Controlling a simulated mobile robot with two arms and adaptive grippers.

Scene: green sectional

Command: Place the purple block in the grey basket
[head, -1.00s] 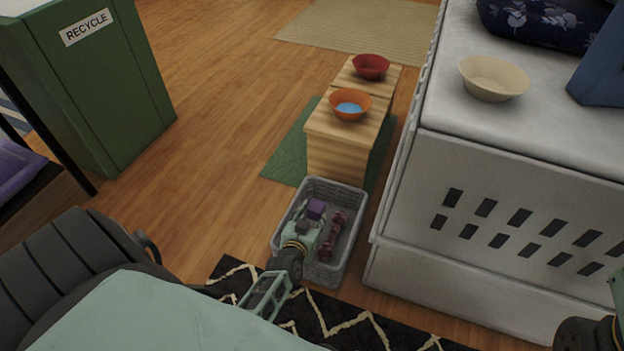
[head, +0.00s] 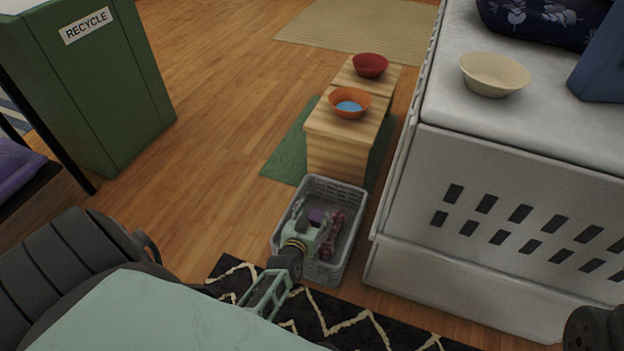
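The grey basket (head: 356,228) stands on the floor in the middle of the head view, with open lattice sides. My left gripper (head: 310,214) reaches over its near left part, fingers pointing down into it, and looks open. The purple block (head: 316,215) shows small and dark just beyond the fingers, inside the basket's outline; it looks apart from them, and its lower part is hidden. Of my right arm only a dark piece shows at the lower right edge; its gripper is out of view.
A dark red dumbbell-like thing (head: 335,232) lies in the basket, right of the gripper. A wooden box (head: 340,150) with orange (head: 349,103) and red (head: 370,66) bowls stands behind. A white cabinet (head: 510,190) is close on the right.

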